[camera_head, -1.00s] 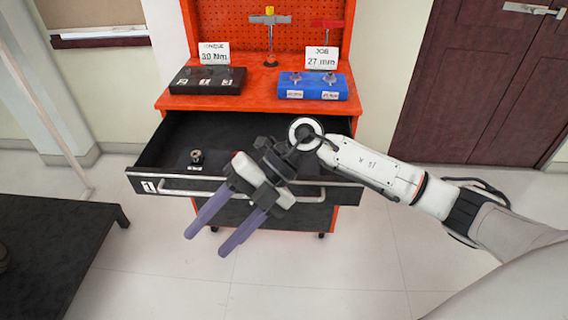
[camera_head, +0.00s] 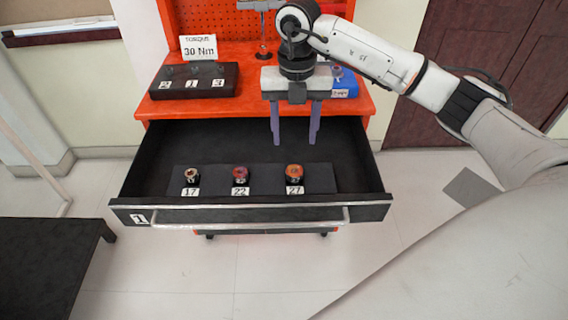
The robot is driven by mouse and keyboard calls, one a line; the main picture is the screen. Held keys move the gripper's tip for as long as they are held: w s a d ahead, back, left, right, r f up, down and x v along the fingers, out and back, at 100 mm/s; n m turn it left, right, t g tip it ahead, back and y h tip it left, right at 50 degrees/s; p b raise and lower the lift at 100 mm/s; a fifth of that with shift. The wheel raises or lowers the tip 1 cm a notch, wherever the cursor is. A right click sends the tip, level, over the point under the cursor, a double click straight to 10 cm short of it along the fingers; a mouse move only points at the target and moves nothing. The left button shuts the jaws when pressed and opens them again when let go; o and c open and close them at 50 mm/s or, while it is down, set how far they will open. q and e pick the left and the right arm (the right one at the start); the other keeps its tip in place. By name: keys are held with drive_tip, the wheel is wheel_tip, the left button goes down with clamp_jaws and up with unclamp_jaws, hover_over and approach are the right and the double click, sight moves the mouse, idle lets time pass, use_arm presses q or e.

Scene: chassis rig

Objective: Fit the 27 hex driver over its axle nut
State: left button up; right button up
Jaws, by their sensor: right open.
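The 27 hex driver (camera_head: 294,172) is a small dark socket with an orange top. It stands upright at the right of a row in the open drawer, behind its white 27 label (camera_head: 295,190). My right gripper (camera_head: 294,138) is open and empty, its two purple fingers pointing down. In the picture its tips are just above the 27 driver, apart from it; their exact height cannot be told. The axle nut is not in view. My left gripper is not in view.
Drivers 17 (camera_head: 192,173) and 22 (camera_head: 240,174) stand left of the 27 one. The drawer (camera_head: 160,150) has raised walls and a front handle. On the orange bench above sit a black block (camera_head: 195,82) and a blue block (camera_head: 345,84), partly hidden by my arm.

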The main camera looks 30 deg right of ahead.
sight(295, 167)
drive_tip(key=f, duration=0.2)
drive_tip(key=s+f, duration=0.1)
drive_tip(key=shift+f, duration=0.75)
drive_tip(key=f, duration=0.4)
drive_tip(key=shift+s+a+f, duration=0.2)
drive_tip(key=shift+a, duration=0.05)
drive_tip(key=shift+f, duration=0.25)
drive_tip(key=shift+w, duration=0.1)
drive_tip(key=c, duration=1.2)
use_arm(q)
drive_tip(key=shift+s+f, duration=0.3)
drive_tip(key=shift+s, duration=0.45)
use_arm(e)
drive_tip(key=shift+o, duration=0.2)
